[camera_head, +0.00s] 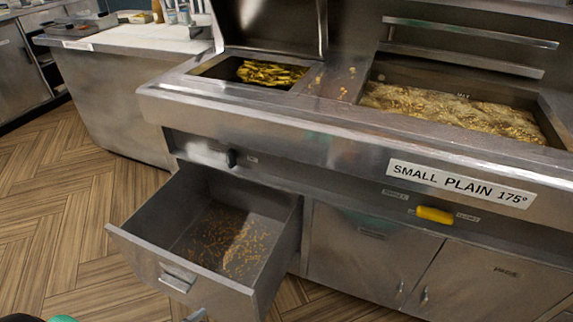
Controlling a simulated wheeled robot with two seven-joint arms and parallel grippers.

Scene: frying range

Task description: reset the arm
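Neither of my grippers shows clearly in the head view. A small dark shape and a teal shape poke in at the bottom left edge; they may be part of my own arm, but too little shows to tell. The fryer range (330,125) fills the right and middle of the view. Its drawer (285,225) at the lower left stands pulled open, with brown crumbs (228,245) scattered on its floor. The drawer's front handle (177,277) is clear, with nothing holding it.
A fry basin (460,108) holds bubbling oil. A smaller bay (270,73) holds yellow fries. A yellow handle (434,215) and a black knob (232,158) sit on the front panel. A counter (125,38) stands at the back left. Wooden floor (60,190) is free at left.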

